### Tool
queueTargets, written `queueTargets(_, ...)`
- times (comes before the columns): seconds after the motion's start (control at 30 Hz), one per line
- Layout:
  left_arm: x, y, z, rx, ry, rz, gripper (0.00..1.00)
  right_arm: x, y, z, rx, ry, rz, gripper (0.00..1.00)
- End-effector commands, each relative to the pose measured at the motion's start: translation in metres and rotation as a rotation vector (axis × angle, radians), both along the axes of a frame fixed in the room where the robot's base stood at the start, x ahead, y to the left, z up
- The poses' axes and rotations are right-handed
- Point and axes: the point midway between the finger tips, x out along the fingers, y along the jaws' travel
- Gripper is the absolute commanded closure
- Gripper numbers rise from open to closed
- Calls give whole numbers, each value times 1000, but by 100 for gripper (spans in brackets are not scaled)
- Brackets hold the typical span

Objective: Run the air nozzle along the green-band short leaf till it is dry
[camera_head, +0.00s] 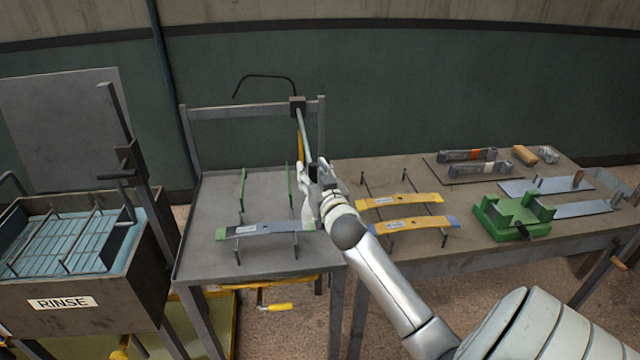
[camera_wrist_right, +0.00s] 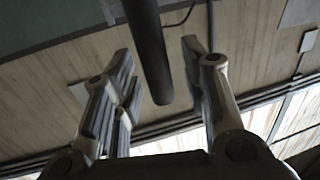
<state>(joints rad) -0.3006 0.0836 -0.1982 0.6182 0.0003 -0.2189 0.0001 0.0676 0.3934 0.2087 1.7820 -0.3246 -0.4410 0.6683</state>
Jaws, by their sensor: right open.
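The air nozzle (camera_head: 303,125) appears as a pale tube hanging from a dark block on the table's back frame. My right gripper (camera_head: 312,178) is at the tube's lower end, above and behind the leaf's right end. In the wrist view a dark tube (camera_wrist_right: 150,50) comes down between the spread fingers of the right gripper (camera_wrist_right: 157,62); neither finger visibly touches it. My left gripper is out of view.
A rinse tank (camera_head: 110,310) stands at left. The right table (camera_head: 420,180) holds two yellow leaves (camera_head: 405,201) on bars, a green fixture (camera_head: 510,215), and several grey pieces. A yellow handle (camera_head: 275,306) hangs under the middle table. My right arm crosses before the right table.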

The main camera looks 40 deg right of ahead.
Motion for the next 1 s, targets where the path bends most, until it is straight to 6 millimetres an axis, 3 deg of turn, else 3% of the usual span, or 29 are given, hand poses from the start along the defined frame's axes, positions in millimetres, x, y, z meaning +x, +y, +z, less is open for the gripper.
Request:
queueTargets(0.53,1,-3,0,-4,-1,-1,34,-91,38,-2,2,3,0,59)
queueTargets(0.7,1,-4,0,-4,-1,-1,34,-103,42,-1,0,2,-1,59)
queueTargets(1.0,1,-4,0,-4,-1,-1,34,-105,43,0,-1,1,-1,59)
